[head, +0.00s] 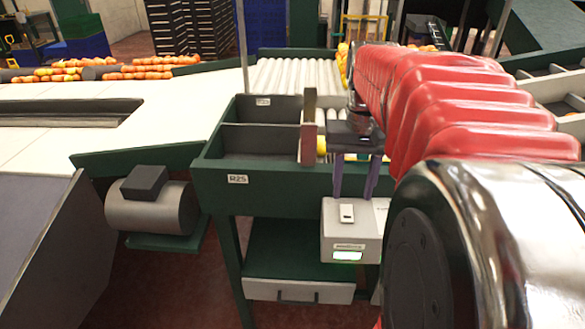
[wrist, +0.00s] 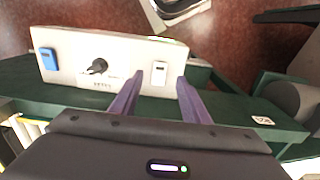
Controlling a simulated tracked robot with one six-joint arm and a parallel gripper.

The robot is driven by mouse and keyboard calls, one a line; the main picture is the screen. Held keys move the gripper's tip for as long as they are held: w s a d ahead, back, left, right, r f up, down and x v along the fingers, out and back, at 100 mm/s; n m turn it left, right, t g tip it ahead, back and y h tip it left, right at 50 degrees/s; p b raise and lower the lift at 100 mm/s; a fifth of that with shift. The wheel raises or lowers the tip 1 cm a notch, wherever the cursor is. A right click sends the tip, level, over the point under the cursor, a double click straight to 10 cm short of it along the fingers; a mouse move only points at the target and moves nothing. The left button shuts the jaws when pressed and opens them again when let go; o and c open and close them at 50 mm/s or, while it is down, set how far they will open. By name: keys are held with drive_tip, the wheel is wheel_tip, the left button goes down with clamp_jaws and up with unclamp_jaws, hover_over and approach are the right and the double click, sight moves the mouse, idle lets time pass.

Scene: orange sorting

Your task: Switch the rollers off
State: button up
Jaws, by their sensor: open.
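A pale grey control box (head: 334,240) is mounted on the green sorting table's front, with a white rocker switch (head: 347,213) on top and a lit green display (head: 348,256) on its face. In the wrist view the box (wrist: 120,55) carries a blue switch (wrist: 48,58) at left, a black knob (wrist: 97,67) in the middle and the white switch (wrist: 159,73) at right. My gripper (head: 352,194) is open and empty above the box. In the wrist view its purple fingertips (wrist: 160,78) lie either side of the white switch; contact cannot be told. White rollers (head: 295,76) lie behind.
Green-walled bins labelled R25 (head: 238,179) stand left of the box, with a brown upright board (head: 308,125) at their right side. A grey motor (head: 155,208) sits lower left. Oranges (head: 130,72) lie on the far conveyor. A drawer (head: 300,291) is below.

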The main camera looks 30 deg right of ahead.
sight(348, 218)
wheel_tip(348, 218, down, 7)
drive_tip(key=shift+f, duration=0.1)
idle(0.3)
drive_tip(key=shift+c, duration=0.5)
